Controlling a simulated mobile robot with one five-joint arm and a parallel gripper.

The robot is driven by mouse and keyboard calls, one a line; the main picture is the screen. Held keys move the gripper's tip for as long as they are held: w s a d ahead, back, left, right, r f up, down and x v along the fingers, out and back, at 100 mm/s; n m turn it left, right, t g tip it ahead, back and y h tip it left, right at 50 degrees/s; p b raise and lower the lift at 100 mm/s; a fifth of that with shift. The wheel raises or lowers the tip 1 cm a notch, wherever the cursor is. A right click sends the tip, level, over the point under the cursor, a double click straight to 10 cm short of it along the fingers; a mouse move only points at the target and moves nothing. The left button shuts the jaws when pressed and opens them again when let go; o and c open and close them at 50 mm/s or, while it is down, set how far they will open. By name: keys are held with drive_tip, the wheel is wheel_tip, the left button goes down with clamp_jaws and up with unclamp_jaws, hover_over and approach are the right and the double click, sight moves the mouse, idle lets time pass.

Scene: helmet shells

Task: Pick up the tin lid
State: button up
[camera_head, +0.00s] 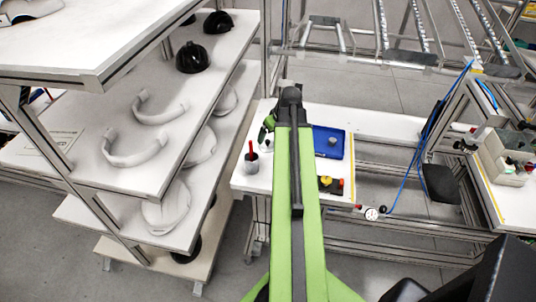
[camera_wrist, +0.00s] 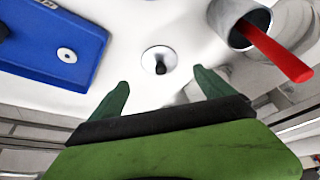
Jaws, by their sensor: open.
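The tin lid (camera_wrist: 153,53) is a small pale round disc with a black knob. It lies on the white table top in the wrist view, just beyond the gap between my fingertips. My gripper (camera_wrist: 161,82) has two green fingers spread apart with nothing between them. In the head view my green gripper (camera_head: 268,126) is over the left part of the table, largely hidden by my arm. The lid is too small to make out surely there.
A grey cup (camera_head: 251,163) holding a red-handled tool stands close to the lid; it also shows in the wrist view (camera_wrist: 228,18). A blue tray (camera_head: 322,153) lies on the other side. A shelf rack (camera_head: 150,85) with helmet shells stands at left.

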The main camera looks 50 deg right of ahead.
sight(269, 142)
drive_tip(key=shift+b+x, duration=0.4)
drive_tip(key=shift+x, duration=0.8)
drive_tip(key=b+x, duration=0.5)
drive_tip(key=shift+f, duration=0.15)
drive_tip(key=c, duration=1.4)
